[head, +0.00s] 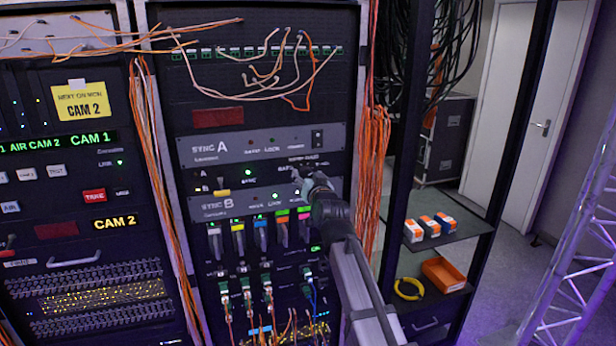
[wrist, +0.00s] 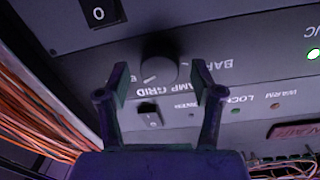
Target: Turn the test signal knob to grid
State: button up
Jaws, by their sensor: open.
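The test signal knob (wrist: 160,70) is a dark round knob on a grey panel in the wrist view. A small light mark shows at its lower left edge. Lettering around it appears inverted, with a grid label below it and a bars label to its right. My gripper (wrist: 160,82) is open, with one finger on each side of the knob. Whether the fingers touch it I cannot tell. In the head view my gripper (head: 302,182) is at the right part of the rack, between the SYNC A and SYNC B panels, and hides the knob.
The SYNC A panel (head: 225,150) is above and the SYNC B panel (head: 232,207) below. Coloured cable plugs (head: 260,236) sit under my gripper's level. Orange cables (head: 373,150) hang along the rack's right side. A rocker switch (wrist: 102,12) shows at the wrist view's upper left.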

jog(key=c, duration=1.2)
jog(key=shift+o, duration=0.2)
jog(key=shift+b, duration=0.5)
jog(key=shift+f+n+b, duration=0.2)
jog(key=shift+n+b, duration=0.4)
jog(key=shift+b, duration=0.4)
jog(key=n+b, duration=0.2)
jog(key=b, duration=0.2)
jog(key=shift+f, duration=0.15)
jog(key=n+b, duration=0.3)
jog(key=b, duration=0.1)
jog(key=shift+b, duration=0.4)
jog(key=n+b, duration=0.2)
jog(key=shift+r+n+b, duration=0.3)
jog(key=shift+n+b, duration=0.05)
jog(key=shift+n, duration=0.05)
jog(key=shift+a+r+y, duration=0.1)
jog(key=shift+y, duration=0.2)
